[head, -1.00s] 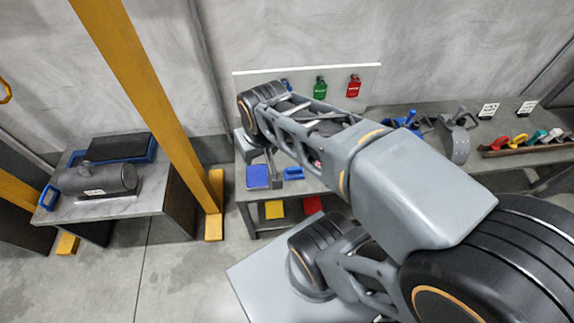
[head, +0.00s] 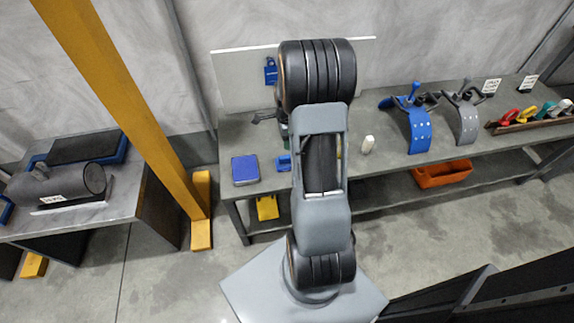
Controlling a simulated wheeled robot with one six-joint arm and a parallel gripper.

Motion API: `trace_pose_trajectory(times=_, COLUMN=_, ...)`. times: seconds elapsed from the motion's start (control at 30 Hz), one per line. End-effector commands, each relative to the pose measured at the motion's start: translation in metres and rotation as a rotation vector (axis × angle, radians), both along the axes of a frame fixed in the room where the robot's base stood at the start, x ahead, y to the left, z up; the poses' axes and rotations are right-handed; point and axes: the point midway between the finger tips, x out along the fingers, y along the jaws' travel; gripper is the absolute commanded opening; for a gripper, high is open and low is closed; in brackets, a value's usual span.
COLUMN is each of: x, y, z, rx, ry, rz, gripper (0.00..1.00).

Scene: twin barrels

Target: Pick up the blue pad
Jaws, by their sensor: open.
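The blue pad (head: 245,169) is a flat blue square with a pale edge. It lies on the left front part of the grey workbench (head: 215,150) in the head view, with nothing on it. My gripper (head: 264,116) is mostly hidden behind my arm's dark wrist. Only a small dark part shows at the wrist's left, apart from the pad and farther back over the bench. It is open and I see nothing held in it.
A small blue block (head: 283,163) lies right of the pad, close to my arm. A yellow post (head: 135,110) stands left of the bench. Blue (head: 419,130) and grey (head: 467,122) curved pieces stand right. An orange bin (head: 442,174) sits on the lower shelf.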

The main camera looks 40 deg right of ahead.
Motion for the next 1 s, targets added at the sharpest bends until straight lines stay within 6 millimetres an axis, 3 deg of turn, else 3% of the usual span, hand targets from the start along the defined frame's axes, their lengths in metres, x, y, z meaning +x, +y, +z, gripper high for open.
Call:
trace_pose_trajectory(times=0.1, x=-0.001, y=0.001, z=-0.024, rx=0.001, ry=0.003, rz=0.001, gripper=0.53)
trace_pose_trajectory(times=0.23, x=0.000, y=0.001, z=-0.041, rx=0.001, ry=0.003, rz=0.003, gripper=0.53)
trace_pose_trajectory(times=0.63, x=0.000, y=0.001, z=-0.062, rx=0.000, ry=0.001, rz=0.005, gripper=0.53)
trace_pose_trajectory(times=1.0, x=0.000, y=0.002, z=-0.106, rx=0.000, ry=0.000, rz=0.005, gripper=0.53)
